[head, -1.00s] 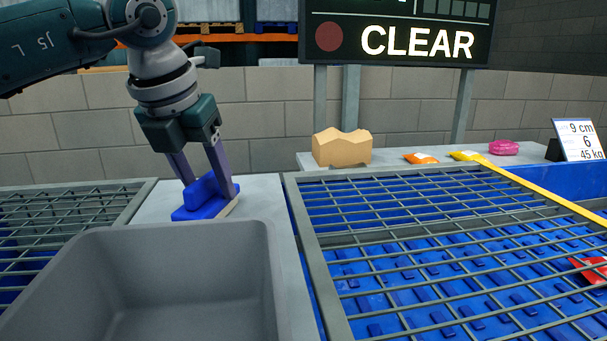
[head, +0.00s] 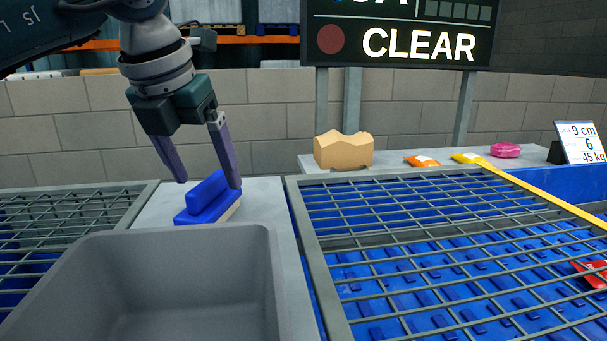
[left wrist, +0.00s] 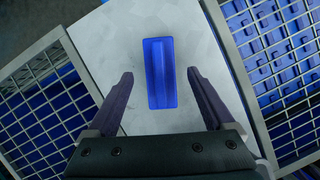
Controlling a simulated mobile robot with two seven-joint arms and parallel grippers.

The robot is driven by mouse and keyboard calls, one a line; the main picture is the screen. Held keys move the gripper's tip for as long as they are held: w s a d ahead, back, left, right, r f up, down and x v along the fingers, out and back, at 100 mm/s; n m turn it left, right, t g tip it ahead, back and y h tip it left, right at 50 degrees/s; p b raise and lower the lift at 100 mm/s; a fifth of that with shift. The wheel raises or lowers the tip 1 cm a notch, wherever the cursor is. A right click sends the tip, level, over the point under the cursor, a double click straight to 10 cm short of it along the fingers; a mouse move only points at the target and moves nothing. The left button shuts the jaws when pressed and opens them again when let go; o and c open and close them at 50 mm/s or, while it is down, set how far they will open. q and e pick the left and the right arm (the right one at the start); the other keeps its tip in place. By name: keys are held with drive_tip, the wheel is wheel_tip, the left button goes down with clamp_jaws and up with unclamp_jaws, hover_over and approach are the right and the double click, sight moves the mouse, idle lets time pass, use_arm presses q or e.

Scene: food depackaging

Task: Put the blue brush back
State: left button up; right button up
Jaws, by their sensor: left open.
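The blue brush (head: 207,200) rests on the grey metal strip (head: 262,196) between the two mesh guards, behind the grey bin. It has a raised blue handle and a pale underside edge. In the left wrist view the brush (left wrist: 160,73) lies lengthwise on the strip, beyond and between the fingertips. My left gripper (head: 208,182) is open and empty. Its fingers are apart, just above the brush, with one fingertip overlapping the brush in the head view. In the left wrist view the gripper (left wrist: 158,78) touches nothing that I can see. My right gripper is not in view.
A grey bin (head: 262,262) stands in front. Mesh guards (head: 318,262) cover blue belts on either side. A cardboard-coloured block (head: 343,150), orange and yellow packets, and a pink item (head: 505,150) lie on the back ledge. A sign (head: 400,40) reads CLEAR.

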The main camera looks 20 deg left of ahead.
use_arm(q)
drive_tip(key=v, duration=0.9)
drive_tip(key=shift+r, duration=0.25)
drive_tip(key=shift+s+d, duration=0.1)
